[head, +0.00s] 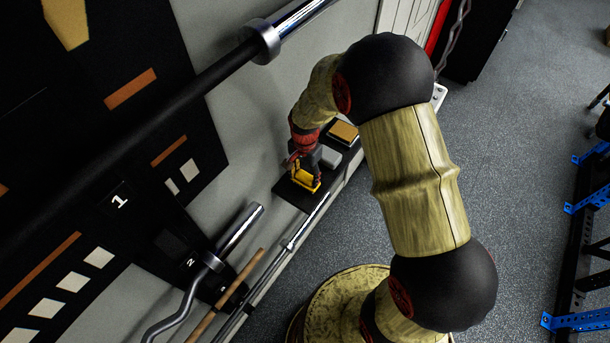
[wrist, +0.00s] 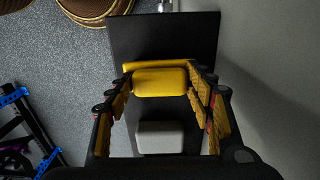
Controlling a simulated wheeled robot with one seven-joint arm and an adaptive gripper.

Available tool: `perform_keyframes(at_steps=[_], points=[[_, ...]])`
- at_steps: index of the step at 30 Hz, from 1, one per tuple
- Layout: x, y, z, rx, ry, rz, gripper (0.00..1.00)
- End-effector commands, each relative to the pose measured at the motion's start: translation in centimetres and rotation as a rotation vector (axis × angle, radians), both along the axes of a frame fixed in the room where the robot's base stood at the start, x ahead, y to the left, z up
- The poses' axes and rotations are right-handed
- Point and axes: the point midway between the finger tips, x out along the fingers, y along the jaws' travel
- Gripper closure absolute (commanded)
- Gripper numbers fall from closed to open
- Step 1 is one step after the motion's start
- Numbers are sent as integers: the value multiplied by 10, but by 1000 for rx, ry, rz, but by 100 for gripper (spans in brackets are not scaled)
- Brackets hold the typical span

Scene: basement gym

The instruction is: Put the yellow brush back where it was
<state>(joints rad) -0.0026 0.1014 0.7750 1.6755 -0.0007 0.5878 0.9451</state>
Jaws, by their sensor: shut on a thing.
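The yellow brush (head: 306,181) is between the fingers of my gripper (head: 303,166), over the near end of a narrow black shelf (head: 289,195) along the wall. In the wrist view the brush (wrist: 160,82) lies crosswise between both fingers, and my gripper (wrist: 159,76) is shut on it. The black shelf (wrist: 180,35) is behind it. I cannot tell whether the brush touches the shelf or is just above it. A pale grey block (head: 330,157) is beside my gripper on the shelf, and it also shows in the wrist view (wrist: 160,137).
A tan-topped box (head: 343,132) sits farther along the shelf. Metal bars (head: 236,232) and a wooden stick (head: 225,297) stand by the wall near the shelf. A long barbell (head: 262,42) crosses above. Grey floor (head: 520,150) is open to the right, with blue-footed rack parts (head: 574,320) beyond.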

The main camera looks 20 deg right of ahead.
Motion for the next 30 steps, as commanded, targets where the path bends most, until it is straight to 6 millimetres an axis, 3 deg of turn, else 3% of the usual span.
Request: perform_keyframes(at_steps=[5,6,15,25,30], points=[[0,0,-3,-1,1,0,68],[-1,0,-4,0,1,0,47],[-1,0,-3,0,1,0,30],[0,0,-1,0,1,0,29],[1,0,15,0,-1,0,29]])
